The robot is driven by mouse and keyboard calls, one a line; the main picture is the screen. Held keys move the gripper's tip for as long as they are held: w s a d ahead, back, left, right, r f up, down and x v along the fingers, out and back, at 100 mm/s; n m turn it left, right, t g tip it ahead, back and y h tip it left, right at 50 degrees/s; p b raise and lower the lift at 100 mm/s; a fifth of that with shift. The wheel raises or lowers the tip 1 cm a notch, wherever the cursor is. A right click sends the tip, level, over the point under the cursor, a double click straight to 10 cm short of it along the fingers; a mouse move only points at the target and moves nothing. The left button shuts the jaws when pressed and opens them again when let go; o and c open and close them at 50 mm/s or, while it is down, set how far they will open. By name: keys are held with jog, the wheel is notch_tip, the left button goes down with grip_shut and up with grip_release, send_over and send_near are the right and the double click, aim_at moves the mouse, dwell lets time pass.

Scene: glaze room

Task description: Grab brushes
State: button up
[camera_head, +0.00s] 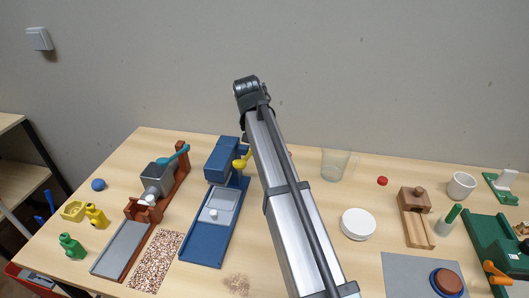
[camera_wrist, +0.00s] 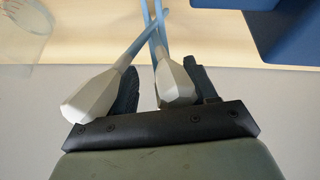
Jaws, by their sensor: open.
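I cannot tell whether either finger touches a brush. In the head view my arm hides both the gripper and the brushes.
A clear glass (camera_head: 335,166) stands right of my arm, near a white round lid (camera_head: 357,224). A blue machine (camera_head: 212,217) stands close on the left. A wooden block device (camera_head: 415,216) is farther right. The wall runs behind the table (camera_head: 285,150).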

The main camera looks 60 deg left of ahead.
jog(key=shift+x, duration=1.95)
jog(key=shift+s, duration=0.1)
grip_shut()
jog(key=shift+r, duration=0.15)
